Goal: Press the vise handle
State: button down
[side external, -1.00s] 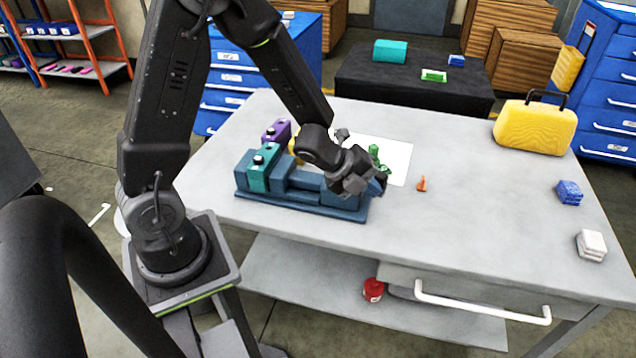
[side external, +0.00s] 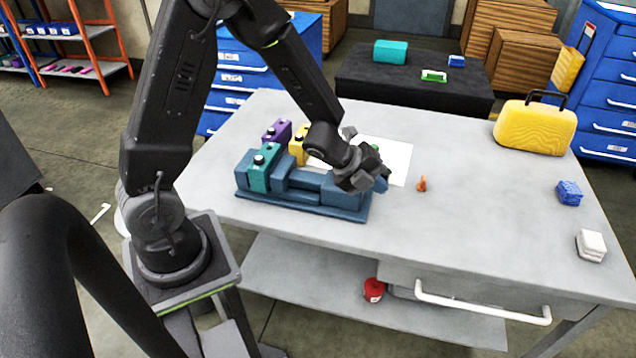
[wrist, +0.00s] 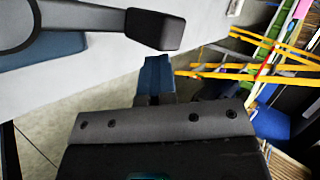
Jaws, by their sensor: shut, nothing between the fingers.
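The blue vise (side external: 310,201) sits on the grey table, with a teal block (side external: 259,172) at its left end. My gripper (side external: 383,184) is at the vise's right end, low beside it, and hides that end. In the wrist view my gripper's narrow blue fingertips (wrist: 156,72) are together with nothing between them. A dark grey bar with a blocky end (wrist: 154,29), seemingly the vise handle, lies just beyond the fingertips in that view. Part of the blue vise (wrist: 62,48) shows behind it. I cannot tell whether the fingers touch the bar.
Purple (side external: 276,132) and yellow (side external: 299,143) blocks stand behind the vise. A white sheet (side external: 398,158) and a small orange piece (side external: 422,184) lie near my gripper. A yellow case (side external: 536,128) and blue stack (side external: 569,193) are farther right. The table's middle right is clear.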

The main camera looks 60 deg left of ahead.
jog(key=shift+w+a, duration=0.2)
jog(key=shift+w, duration=0.05)
jog(key=s+d+r, duration=0.6)
jog(key=s+d, duration=0.1)
jog(key=s, duration=0.2)
jog(key=shift+s+r, duration=0.4)
jog(key=s+a+r+n+y, duration=0.3)
jog(key=a+r+n+y, duration=0.35)
jog(key=n, duration=0.65)
jog(key=s+r+n+g+h, duration=0.1)
jog(key=s+r+n, duration=0.1)
jog(key=s+n, duration=0.2)
jog(key=s+d+r+n+g+h, duration=0.1)
jog(key=s+r+n+g+h, duration=0.1)
jog(key=s+n, duration=0.3)
jog(key=shift+s+d+r+n, duration=0.2)
jog(key=shift+s+r+n, duration=0.15)
jog(key=shift+r, duration=0.45)
